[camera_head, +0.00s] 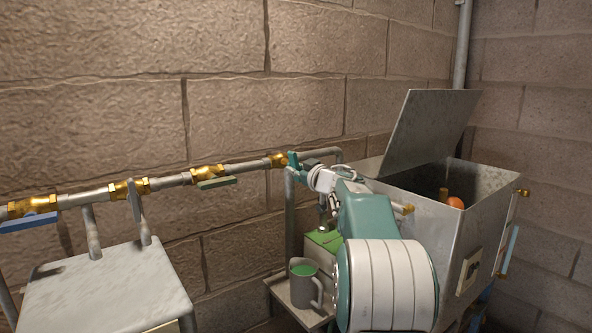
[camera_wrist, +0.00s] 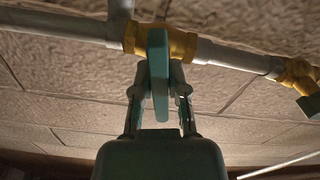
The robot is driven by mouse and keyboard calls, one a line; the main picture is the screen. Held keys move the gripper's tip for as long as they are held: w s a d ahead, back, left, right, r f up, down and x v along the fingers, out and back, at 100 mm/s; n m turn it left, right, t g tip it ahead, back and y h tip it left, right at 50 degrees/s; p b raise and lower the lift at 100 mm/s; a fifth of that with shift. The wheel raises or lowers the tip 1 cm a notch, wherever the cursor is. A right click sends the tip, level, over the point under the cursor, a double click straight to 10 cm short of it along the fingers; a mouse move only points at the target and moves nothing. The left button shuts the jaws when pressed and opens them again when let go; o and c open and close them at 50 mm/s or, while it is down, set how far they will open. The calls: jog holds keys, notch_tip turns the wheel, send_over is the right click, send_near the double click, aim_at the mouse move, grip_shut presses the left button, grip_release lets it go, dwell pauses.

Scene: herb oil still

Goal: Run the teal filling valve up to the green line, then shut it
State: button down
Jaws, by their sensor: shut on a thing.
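The teal valve handle (camera_wrist: 158,80) sits on a brass valve body (camera_wrist: 185,42) in the wrist view. It points across the pipe, towards my wrist. My gripper (camera_wrist: 160,92) is shut on it, one finger on each side. In the head view the teal handle (camera_head: 293,160) shows beside the brass fitting (camera_head: 278,160), partly hidden by my gripper (camera_head: 308,167). The open metal tank (camera_head: 420,215) stands at right, with an orange float (camera_head: 455,202) inside. A pale blue sight tube (camera_head: 510,248) is on its right side. I cannot make out a green line.
Along the wall pipe are a blue handle (camera_head: 28,222), a grey handle (camera_head: 135,204) and a green handle (camera_head: 217,182). The raised lid (camera_head: 425,125) rises behind.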

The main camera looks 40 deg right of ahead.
jog(key=shift+a+m, duration=0.1)
jog(key=shift+m, duration=1.5)
jog(key=c, duration=0.6)
grip_release()
jog(key=shift+c, duration=0.2)
jog(key=s, duration=1.1)
jog(key=shift+s, duration=0.4)
